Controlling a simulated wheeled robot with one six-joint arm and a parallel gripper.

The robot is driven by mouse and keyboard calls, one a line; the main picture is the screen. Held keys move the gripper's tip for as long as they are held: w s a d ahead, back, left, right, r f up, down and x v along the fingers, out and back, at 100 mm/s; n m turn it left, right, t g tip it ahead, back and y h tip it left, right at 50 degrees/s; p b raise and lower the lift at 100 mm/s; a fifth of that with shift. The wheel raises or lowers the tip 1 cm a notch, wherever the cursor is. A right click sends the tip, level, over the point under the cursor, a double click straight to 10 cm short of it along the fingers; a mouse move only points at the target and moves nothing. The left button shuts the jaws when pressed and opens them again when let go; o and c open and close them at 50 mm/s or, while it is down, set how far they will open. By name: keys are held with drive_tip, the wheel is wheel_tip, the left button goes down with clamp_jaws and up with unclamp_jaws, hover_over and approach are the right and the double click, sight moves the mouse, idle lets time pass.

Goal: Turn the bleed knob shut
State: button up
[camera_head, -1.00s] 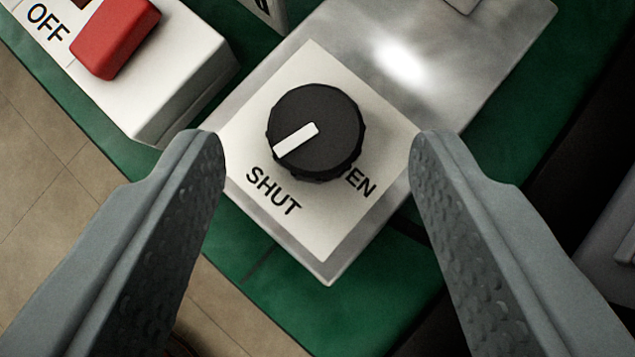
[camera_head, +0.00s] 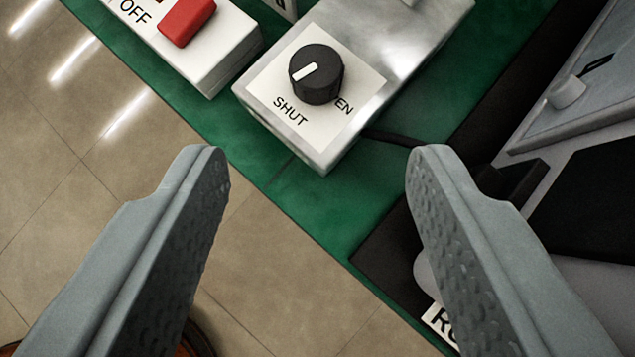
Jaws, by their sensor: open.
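The bleed knob (camera_head: 317,75) is a black ribbed dial with a white pointer bar. It sits on a white label plate (camera_head: 283,82) on top of a grey metal block (camera_head: 409,50). The pointer aims to the lower left, toward the side of the word SHUT (camera_head: 290,111). The other word is partly hidden behind the knob, with only EN showing. My gripper (camera_head: 318,160) is open and empty, its two grey fingers wide apart. The fingertips lie below the knob in the picture and do not touch it.
A white box with a red rocker switch (camera_head: 187,22) marked OFF stands left of the knob's block. Both stand on a green surface (camera_head: 300,205). A grey panel with a small knob (camera_head: 567,92) is at the right. Tiled floor (camera_head: 90,160) shows at lower left.

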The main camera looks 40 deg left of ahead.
drive_tip(key=f+m+h, duration=0.1)
drive_tip(key=f, duration=0.1)
drive_tip(key=f+m+t+h, duration=0.1)
drive_tip(key=f, duration=0.1)
drive_tip(key=f+m+h, duration=0.1)
drive_tip(key=f, duration=0.2)
drive_tip(key=shift+s+d+m+t+h, duration=0.1)
drive_tip(key=shift+d+m+t+h, duration=0.25)
drive_tip(key=shift+m+t+h, duration=0.05)
wheel_tip(320, 180, down, 4)
drive_tip(key=s+m+t+h, duration=0.2)
drive_tip(key=m+h, duration=0.1)
drive_tip(key=m+t, duration=0.2)
drive_tip(key=t, duration=0.6)
approach(298, 91)
drive_tip(key=w, duration=1.1)
drive_tip(key=shift+w+d+r, duration=0.2)
drive_tip(key=shift+w+d, duration=0.05)
drive_tip(key=shift+w, duration=0.1)
drive_tip(key=c, duration=0.9)
